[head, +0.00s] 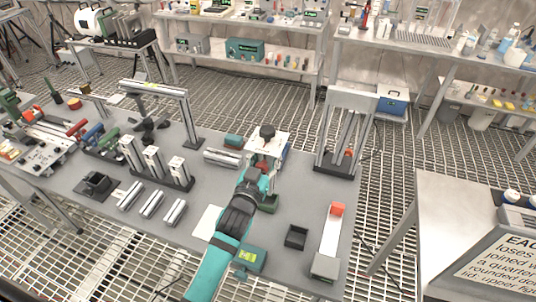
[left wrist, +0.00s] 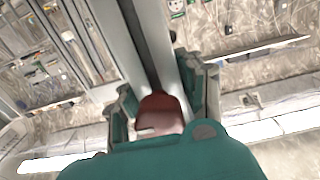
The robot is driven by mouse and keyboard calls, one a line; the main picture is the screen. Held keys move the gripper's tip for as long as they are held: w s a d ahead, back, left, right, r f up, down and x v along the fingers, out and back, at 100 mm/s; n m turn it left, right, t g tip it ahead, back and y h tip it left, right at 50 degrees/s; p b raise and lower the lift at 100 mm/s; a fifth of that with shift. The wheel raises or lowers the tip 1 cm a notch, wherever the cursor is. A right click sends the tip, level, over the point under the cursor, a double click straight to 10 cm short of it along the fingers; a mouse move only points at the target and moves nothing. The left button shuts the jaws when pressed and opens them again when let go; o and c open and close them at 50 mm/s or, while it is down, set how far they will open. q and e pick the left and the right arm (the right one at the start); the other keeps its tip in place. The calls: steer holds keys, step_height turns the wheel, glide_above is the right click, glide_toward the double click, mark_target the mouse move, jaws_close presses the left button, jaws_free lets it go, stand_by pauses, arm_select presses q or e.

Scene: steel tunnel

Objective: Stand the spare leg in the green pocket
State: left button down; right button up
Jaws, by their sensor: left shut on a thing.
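My left gripper (head: 264,182) is at the middle of the grey table, seen mostly from behind. In the left wrist view my left gripper (left wrist: 163,105) is shut on the spare leg (left wrist: 148,38), a grey metal profile with a dark red-brown end piece between the fingers. In the head view the leg is largely hidden by my gripper and arm. My right gripper is not in view.
A white plate with a black knob (head: 267,136) stands just beyond the gripper. A tall metal frame (head: 347,135) stands at back right. A teal box (head: 251,258) is near the front.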

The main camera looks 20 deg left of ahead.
arm_select(q)
steer(key=shift+w+r, duration=0.15)
steer(key=shift+w, duration=0.15)
steer(key=shift+s+f+b, duration=0.25)
steer(key=shift+f+b, duration=0.2)
steer(key=shift+b, duration=0.2)
steer(key=shift+s+f+b, duration=0.1)
steer(key=shift+f+b, duration=0.2)
steer(key=f+b, duration=0.3)
steer(key=shift+w+f, duration=0.1)
steer(key=shift+w, duration=0.1)
steer(key=shift+f, duration=0.4)
steer(key=shift+f+b, duration=0.95)
steer(key=shift+f, duration=0.15)
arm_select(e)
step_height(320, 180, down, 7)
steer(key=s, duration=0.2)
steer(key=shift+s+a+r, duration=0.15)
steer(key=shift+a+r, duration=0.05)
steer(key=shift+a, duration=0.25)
